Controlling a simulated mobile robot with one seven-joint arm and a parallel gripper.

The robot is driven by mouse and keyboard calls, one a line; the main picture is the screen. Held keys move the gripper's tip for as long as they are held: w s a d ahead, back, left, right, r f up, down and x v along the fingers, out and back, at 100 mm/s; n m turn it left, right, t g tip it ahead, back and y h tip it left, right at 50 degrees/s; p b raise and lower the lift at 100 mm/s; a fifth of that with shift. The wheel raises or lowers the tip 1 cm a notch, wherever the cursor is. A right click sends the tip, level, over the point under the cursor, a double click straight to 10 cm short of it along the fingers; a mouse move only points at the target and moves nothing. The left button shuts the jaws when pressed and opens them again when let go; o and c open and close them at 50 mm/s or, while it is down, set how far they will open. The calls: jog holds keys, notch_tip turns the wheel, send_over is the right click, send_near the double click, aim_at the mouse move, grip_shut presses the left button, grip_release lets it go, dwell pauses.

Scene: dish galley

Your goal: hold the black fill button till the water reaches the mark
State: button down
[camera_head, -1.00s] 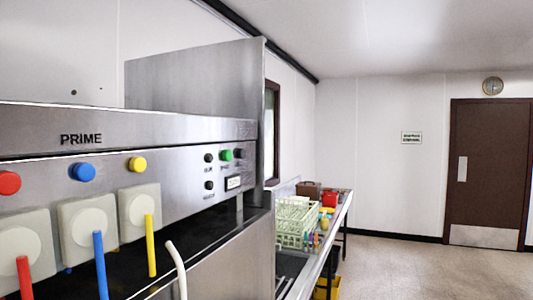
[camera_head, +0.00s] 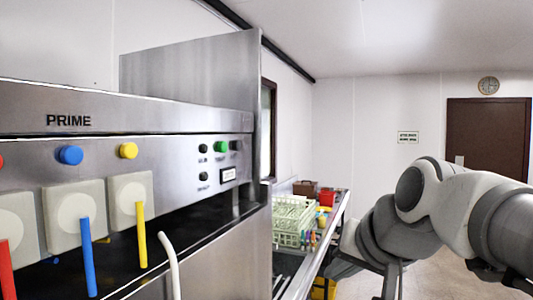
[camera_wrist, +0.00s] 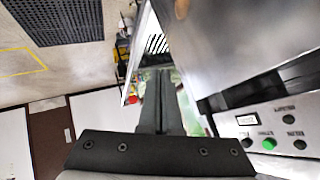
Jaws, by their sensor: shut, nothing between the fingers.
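The steel machine panel has several black buttons: an upper left one (camera_head: 203,148), a lower left one (camera_head: 203,176) and one at the right (camera_head: 236,145), beside a green button (camera_head: 221,147). Their labels are too small to read, so I cannot tell which is fill. In the wrist view, black buttons (camera_wrist: 289,119) and the green one (camera_wrist: 269,144) show at lower right. My gripper (camera_wrist: 158,73) is shut and empty, apart from the panel, with the buttons to its right in the wrist view. No water level or mark can be made out.
Blue (camera_head: 70,155) and yellow (camera_head: 128,151) knobs and coloured tubes are on the panel's left. A small display (camera_head: 228,174) sits below the green button. A pale dish rack (camera_head: 293,215) stands on the counter beyond. Open floor lies to the right.

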aim_at(237, 145)
jog(key=w+a+r+m+t+y+b, duration=0.1)
jog(key=w+a+r+m+t+y, duration=0.1)
jog(key=w+r, duration=0.6)
jog(key=w+a+r+m+t+y+b, duration=0.1)
jog(key=w+a+r, duration=0.3)
jog(key=w+r, duration=0.4)
notch_tip(237, 145, up, 2)
jog(key=shift+a+m+t+y, duration=0.15)
jog(key=shift+m+t+y, duration=0.25)
jog(key=shift+t, duration=0.4)
jog(key=w+a+p, duration=0.3)
jog(key=a+p, duration=0.2)
jog(key=a, duration=0.3)
jog(key=shift+a+p, duration=0.15)
jog(key=shift+p, duration=0.2)
jog(key=shift+w+a+p, duration=0.2)
jog(key=shift+a+p, duration=0.15)
jog(key=shift+w+a+p, duration=0.1)
jog(key=shift+a+p, duration=0.4)
dwell(3.5)
